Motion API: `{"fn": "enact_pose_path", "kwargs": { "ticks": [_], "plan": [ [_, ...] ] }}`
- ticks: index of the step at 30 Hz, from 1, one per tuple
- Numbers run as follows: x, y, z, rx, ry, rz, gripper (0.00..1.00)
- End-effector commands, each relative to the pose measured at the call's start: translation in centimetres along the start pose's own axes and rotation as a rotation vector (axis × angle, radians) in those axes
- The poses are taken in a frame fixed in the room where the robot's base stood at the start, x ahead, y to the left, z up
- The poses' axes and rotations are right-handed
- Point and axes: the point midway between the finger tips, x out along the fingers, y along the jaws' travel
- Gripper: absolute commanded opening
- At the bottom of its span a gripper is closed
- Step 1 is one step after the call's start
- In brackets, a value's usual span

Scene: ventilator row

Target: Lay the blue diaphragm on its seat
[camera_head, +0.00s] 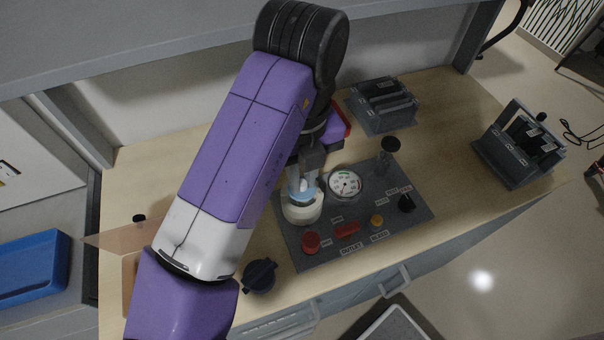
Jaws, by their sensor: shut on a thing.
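My gripper (304,178) points down in the middle of the head view, over the left part of a grey panel. It is shut on the blue diaphragm (302,190), a pale blue disc between its fingers. Directly under the disc is a round cream-white housing (302,210), which looks like the seat. The disc is at or just above its top; I cannot tell whether they touch. My fingers and wrist hide part of the disc and the housing's far side.
Grey racks (384,103) and (518,145) stand behind and right. A black part (260,276) lies near the front edge.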

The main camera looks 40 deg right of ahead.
Motion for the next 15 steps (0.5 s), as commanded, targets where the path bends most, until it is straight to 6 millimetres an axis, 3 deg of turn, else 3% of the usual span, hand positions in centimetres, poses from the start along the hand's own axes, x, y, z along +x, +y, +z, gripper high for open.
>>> {"fn": "enact_pose_path", "kwargs": {
  "ticks": [15],
  "plan": [
    [0.28, 0.00, 0.01, 0.000, 0.000, 0.000, 0.00]
  ]
}}
